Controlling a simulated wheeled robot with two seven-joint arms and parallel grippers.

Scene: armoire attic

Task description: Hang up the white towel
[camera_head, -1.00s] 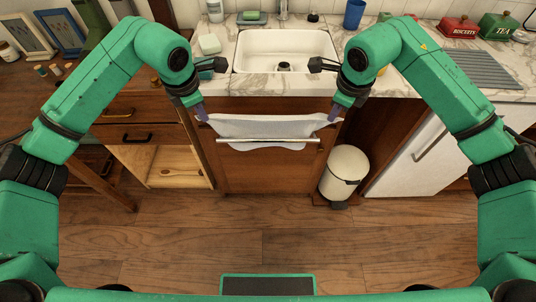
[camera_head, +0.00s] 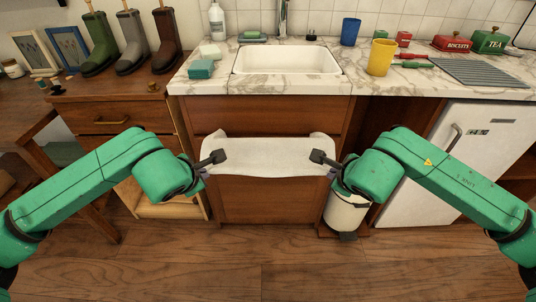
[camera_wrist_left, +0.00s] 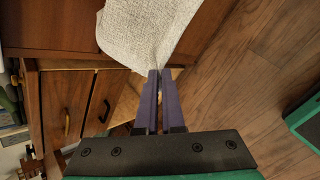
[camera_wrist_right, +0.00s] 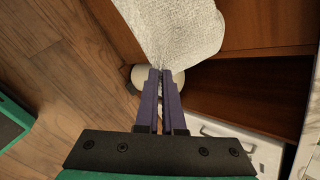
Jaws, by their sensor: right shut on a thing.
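The white towel (camera_head: 268,158) is stretched between my two grippers in front of the cabinet below the sink. It also shows in the left wrist view (camera_wrist_left: 150,32) and the right wrist view (camera_wrist_right: 172,30). My left gripper (camera_wrist_left: 160,73) is shut on the towel's left corner. My right gripper (camera_wrist_right: 161,73) is shut on its right corner. In the head view the left gripper (camera_head: 203,170) and right gripper (camera_head: 333,172) sit at the towel's two ends. The metal rail on the cabinet front is not visible now; the towel covers that area.
The wooden cabinet front (camera_head: 268,200) is close behind the towel. A white bin (camera_head: 345,213) stands near my right gripper, beside a white fridge (camera_head: 450,165). The marble counter (camera_head: 205,86) with the sink (camera_head: 288,62) is above. The wooden floor (camera_head: 265,255) in front is clear.

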